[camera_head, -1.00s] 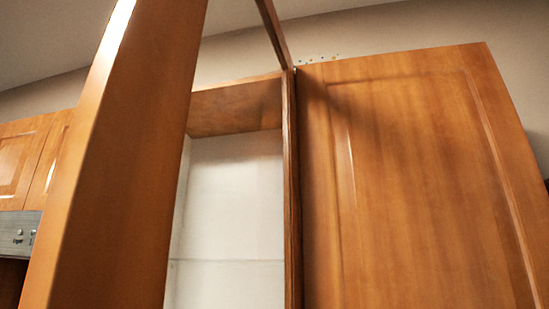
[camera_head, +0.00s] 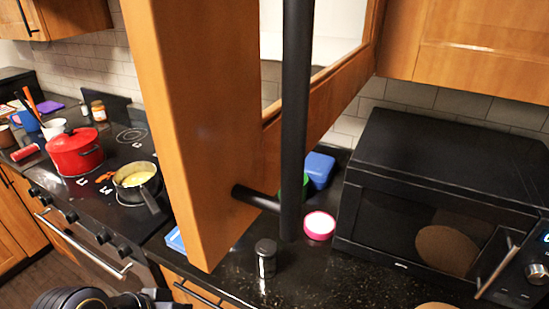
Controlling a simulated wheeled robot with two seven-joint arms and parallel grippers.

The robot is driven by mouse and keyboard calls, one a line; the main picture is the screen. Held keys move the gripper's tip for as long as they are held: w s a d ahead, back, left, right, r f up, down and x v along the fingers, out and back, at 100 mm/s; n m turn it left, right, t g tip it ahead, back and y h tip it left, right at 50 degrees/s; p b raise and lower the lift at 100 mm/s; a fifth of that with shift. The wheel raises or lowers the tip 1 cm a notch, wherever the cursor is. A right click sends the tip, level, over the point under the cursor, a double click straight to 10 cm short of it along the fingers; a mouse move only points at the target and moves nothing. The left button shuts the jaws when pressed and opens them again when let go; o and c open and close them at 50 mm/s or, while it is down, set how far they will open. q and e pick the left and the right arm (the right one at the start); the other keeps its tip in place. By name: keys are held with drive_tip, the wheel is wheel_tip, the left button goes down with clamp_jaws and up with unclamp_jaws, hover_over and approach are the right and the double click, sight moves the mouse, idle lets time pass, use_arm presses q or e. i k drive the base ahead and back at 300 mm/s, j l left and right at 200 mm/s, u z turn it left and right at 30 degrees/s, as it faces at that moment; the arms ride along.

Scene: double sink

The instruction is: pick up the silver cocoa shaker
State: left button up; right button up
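A small cylindrical shaker (camera_head: 265,259) with a dark lid and a greyish body stands upright on the black countertop (camera_head: 225,279). It looks like the silver cocoa shaker. It is just right of the lower corner of the open cabinet door (camera_head: 188,130) and left of the microwave. Nothing covers it in this view. Black parts of my own arm show at the bottom left edge, apart from the shaker. No gripper fingers of either arm are visible.
The open door and its black bar handle (camera_head: 295,120) hang over the counter. A black microwave (camera_head: 440,200) stands at the right. A pink-rimmed round container (camera_head: 319,225) and a blue box (camera_head: 319,169) sit behind. A stove holds a red pot (camera_head: 75,153) and a saucepan (camera_head: 136,181).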

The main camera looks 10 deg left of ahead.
sight(266, 269)
drive_tip(key=i+j, duration=0.1)
drive_tip(key=j, duration=0.35)
drive_tip(key=i+j, duration=0.1)
drive_tip(key=j, duration=0.3)
drive_tip(key=i+j, duration=0.1)
drive_tip(key=j, duration=0.75)
drive_tip(key=i+z, duration=0.05)
